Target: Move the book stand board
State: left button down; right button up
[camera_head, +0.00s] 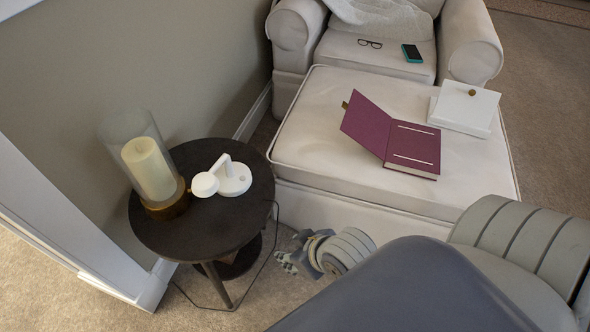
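A purple open book-like board (398,140) rests on the pale ottoman (320,110). One leaf lies flat with two light strips on it. The other leaf tilts up at the left, with a small brass-coloured tab at its top corner. I cannot tell for sure that this is the book stand board.
A white flat box-like piece with a brass knob (466,106) is at the ottoman's right edge. Glasses (370,43) and a phone (412,53) lie on the armchair. The dark round table (215,225) holds a candle in glass (148,168) and a white lamp (232,178). A cord runs nearby.

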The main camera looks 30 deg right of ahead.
aim_at(462, 102)
jog(key=z, duration=0.45)
jog(key=l+z, duration=0.1)
jog(key=z, duration=0.35)
jog(key=i+z, duration=0.1)
jog(key=z, duration=0.35)
jog(key=l+z, duration=0.1)
jog(key=z, duration=0.8)
jog(key=i+j, duration=0.05)
